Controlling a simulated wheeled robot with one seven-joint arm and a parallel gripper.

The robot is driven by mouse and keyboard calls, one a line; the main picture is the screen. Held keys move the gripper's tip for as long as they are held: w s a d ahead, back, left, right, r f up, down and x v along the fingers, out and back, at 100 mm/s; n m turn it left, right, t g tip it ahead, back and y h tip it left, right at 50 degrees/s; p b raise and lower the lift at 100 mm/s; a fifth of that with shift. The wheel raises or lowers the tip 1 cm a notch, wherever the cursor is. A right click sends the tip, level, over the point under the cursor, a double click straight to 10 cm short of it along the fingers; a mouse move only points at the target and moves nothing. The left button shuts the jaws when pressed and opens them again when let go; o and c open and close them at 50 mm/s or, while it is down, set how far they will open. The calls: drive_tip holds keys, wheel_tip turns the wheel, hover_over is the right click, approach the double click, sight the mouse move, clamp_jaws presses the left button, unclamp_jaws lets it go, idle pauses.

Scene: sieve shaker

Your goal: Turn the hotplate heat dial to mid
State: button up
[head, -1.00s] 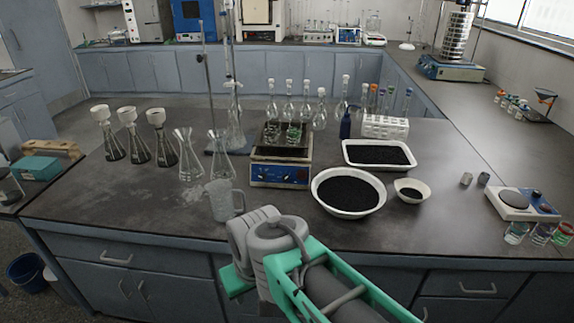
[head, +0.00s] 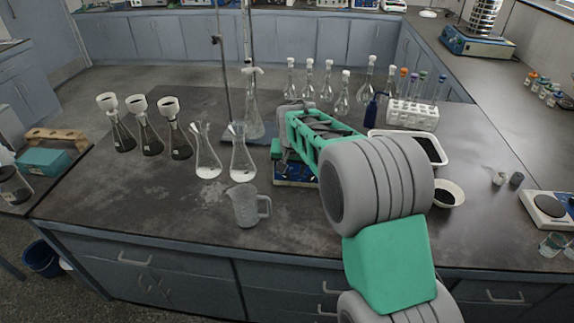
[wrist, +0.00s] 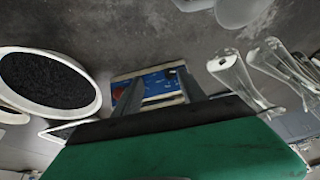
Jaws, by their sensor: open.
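A blue-fronted benchtop unit (head: 296,183) stands mid-bench, mostly hidden behind my arm in the head view. In the wrist view its blue panel (wrist: 158,84) shows between and around my fingers, with a small dark knob-like part at its upper right and a reddish spot at left. My gripper (wrist: 160,76) is open and empty, its two fingers pointing at this panel; I cannot tell whether they touch it. A white hotplate-like unit (head: 540,221) with a round dark plate and a blue panel is cut by the right edge of the head view, away from my gripper.
A glass beaker (head: 246,205) and two conical flasks (head: 207,152) stand left of the blue-fronted unit. A bowl of black grains (wrist: 45,82) lies close by in the wrist view. A small bowl (head: 447,194) and test-tube rack (head: 412,115) are at right. The front-left bench is bare.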

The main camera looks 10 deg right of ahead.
drive_tip(key=p, duration=0.1)
approach(287, 176)
drive_tip(key=f, duration=0.1)
drive_tip(key=shift+m, duration=0.4)
drive_tip(key=p+x, duration=0.1)
drive_tip(key=x, duration=0.6)
drive_tip(key=shift+w+f+p, duration=0.3)
drive_tip(key=shift+w+p, duration=0.05)
drive_tip(key=shift+c, duration=0.2)
clamp_jaws()
